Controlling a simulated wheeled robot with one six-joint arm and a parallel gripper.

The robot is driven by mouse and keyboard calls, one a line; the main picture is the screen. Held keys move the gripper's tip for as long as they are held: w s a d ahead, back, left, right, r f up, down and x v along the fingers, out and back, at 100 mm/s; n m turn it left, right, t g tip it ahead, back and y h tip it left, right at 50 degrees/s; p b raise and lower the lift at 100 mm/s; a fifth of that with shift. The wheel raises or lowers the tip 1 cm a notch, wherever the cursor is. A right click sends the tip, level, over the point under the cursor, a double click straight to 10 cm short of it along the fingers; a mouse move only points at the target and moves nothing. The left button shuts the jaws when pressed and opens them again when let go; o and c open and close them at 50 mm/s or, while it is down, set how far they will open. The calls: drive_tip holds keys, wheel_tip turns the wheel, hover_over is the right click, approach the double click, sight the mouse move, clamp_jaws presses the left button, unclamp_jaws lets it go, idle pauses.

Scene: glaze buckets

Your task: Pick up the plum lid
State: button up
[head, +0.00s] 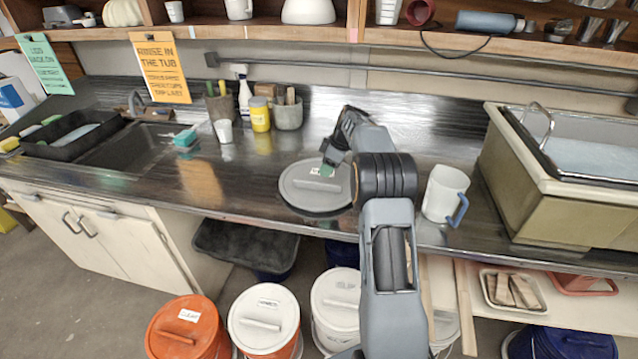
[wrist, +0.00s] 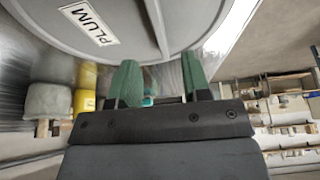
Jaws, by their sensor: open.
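The plum lid (head: 300,200) is a round grey lid lying on the dark countertop near its front edge. It has a raised bar handle across its middle and a white label. In the wrist view the label on the lid (wrist: 60,22) reads PLUM, and the bar handle (wrist: 156,20) shows at the top. My gripper (head: 328,167) is over the far side of the lid, near the label. In the wrist view my gripper (wrist: 160,84) is open, its two green fingers apart with no part of the lid between them. My arm hides the lid's right edge in the head view.
A white pitcher (head: 443,195) with a blue handle stands right of the lid. A yellow jar (head: 260,115), a white cup (head: 224,131) and a tool crock (head: 288,112) stand behind left. A large basin (head: 530,190) is at right. Lidded buckets (head: 264,320) stand below the counter.

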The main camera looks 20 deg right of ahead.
sight(319, 180)
drive_tip(key=p+x, duration=0.2)
drive_tip(key=x, duration=0.4)
drive_tip(key=shift+w+f, duration=0.15)
drive_tip(key=shift+f, duration=0.1)
drive_tip(key=shift+a+f, duration=0.1)
drive_tip(key=shift+f, duration=0.25)
drive_tip(key=shift+w, duration=0.1)
drive_tip(key=shift+f+b, duration=0.25)
drive_tip(key=shift+b, duration=0.25)
drive_tip(key=shift+c, duration=0.2)
clamp_jaws()
idle(0.4)
